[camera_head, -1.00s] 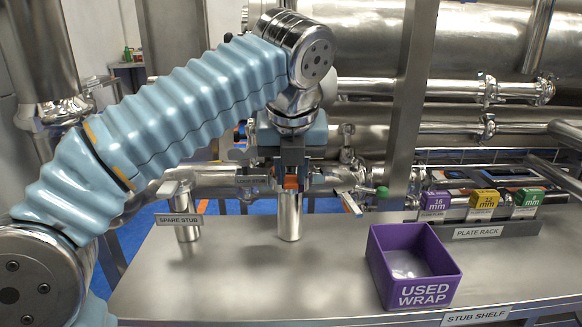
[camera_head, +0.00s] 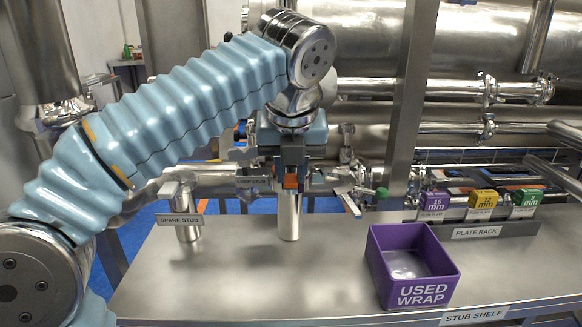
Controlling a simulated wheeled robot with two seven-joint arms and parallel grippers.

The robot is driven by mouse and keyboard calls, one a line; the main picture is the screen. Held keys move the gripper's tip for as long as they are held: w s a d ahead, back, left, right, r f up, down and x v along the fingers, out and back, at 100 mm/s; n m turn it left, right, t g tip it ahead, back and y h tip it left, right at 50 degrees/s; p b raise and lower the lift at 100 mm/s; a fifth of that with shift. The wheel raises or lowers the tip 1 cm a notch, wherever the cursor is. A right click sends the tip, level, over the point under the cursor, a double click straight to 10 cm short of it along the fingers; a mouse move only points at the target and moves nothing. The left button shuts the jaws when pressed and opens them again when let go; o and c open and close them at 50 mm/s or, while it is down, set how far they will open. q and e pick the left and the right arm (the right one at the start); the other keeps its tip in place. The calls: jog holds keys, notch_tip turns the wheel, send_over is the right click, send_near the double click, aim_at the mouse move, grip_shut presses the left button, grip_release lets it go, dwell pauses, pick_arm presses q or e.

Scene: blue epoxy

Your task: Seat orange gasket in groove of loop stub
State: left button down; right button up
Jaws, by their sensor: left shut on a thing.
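My left gripper (camera_head: 291,180) points down over a short upright metal stub (camera_head: 290,218) near the back of the shelf. It is shut on the orange gasket (camera_head: 291,182), a small patch of which shows between the fingers at the stub's top. The fingers hide most of the gasket and the stub's top face, so I cannot tell whether the gasket touches a groove. A pipe with an open end runs behind the stub. My right gripper is not in view.
A spare stub (camera_head: 188,220) stands to the left behind its label. A purple used wrap bin (camera_head: 414,268) sits at front right. The plate rack (camera_head: 480,231) holds purple, yellow and green boxes at back right. The shelf's front middle is clear.

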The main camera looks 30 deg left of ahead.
pick_arm(q)
jog(key=shift+f+b, duration=0.45)
jog(key=shift+f, duration=0.2)
jog(key=shift+r, duration=0.15)
dwell(0.4)
jog(key=shift+r+p, duration=0.45)
jog(key=shift+p, duration=0.05)
jog(key=c, duration=0.9)
grip_release()
jog(key=shift+o, duration=0.2)
